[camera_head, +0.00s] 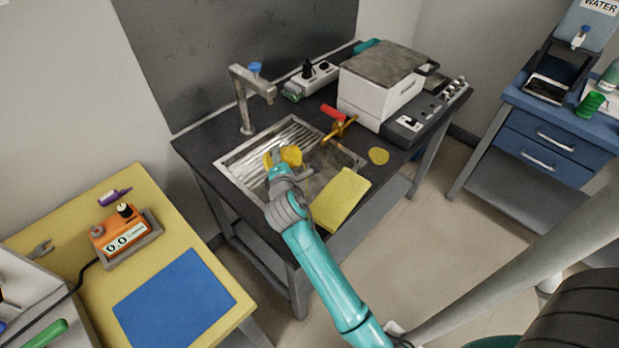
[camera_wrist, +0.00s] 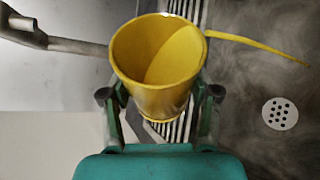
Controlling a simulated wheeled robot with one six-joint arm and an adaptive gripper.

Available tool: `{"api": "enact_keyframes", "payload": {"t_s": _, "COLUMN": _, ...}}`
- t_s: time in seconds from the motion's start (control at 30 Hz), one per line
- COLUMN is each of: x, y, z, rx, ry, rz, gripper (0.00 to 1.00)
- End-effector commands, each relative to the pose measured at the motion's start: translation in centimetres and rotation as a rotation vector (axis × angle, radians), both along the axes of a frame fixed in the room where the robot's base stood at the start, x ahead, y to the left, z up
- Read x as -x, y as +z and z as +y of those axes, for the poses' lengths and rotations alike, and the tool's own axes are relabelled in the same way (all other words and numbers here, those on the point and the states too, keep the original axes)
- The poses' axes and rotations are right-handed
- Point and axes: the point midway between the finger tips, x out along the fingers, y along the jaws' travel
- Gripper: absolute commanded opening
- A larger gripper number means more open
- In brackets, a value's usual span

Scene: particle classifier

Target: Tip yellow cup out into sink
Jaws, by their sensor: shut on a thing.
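The yellow cup (camera_head: 291,155) is in my gripper (camera_head: 282,163), over the left part of the metal sink (camera_head: 232,168). In the wrist view my gripper (camera_wrist: 160,100) has one finger on each side of the cup (camera_wrist: 158,98), shut on it. The cup's open mouth shows, with a lighter yellow area inside; I cannot tell whether this is contents or wall. A thin yellow curved strip (camera_wrist: 262,45) runs right from near the rim; I cannot tell what it is. The sink's drain (camera_wrist: 280,113) lies to the right, clear of the cup.
A tap (camera_head: 242,95) with a blue knob stands behind the sink. A red-handled yellow tool (camera_head: 336,120) lies at the sink's right rim. A yellow sheet (camera_head: 341,199) covers the front edge. A yellow disc (camera_head: 378,155) and a white box device (camera_head: 375,95) are to the right.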

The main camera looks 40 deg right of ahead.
Motion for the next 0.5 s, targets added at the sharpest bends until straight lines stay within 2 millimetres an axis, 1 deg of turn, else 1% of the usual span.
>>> {"api": "enact_keyframes", "payload": {"t_s": 0.5, "x": 0.03, "y": -0.22, "z": -0.05, "rx": -0.033, "ry": 0.0, "rz": -0.046, "gripper": 0.19}}
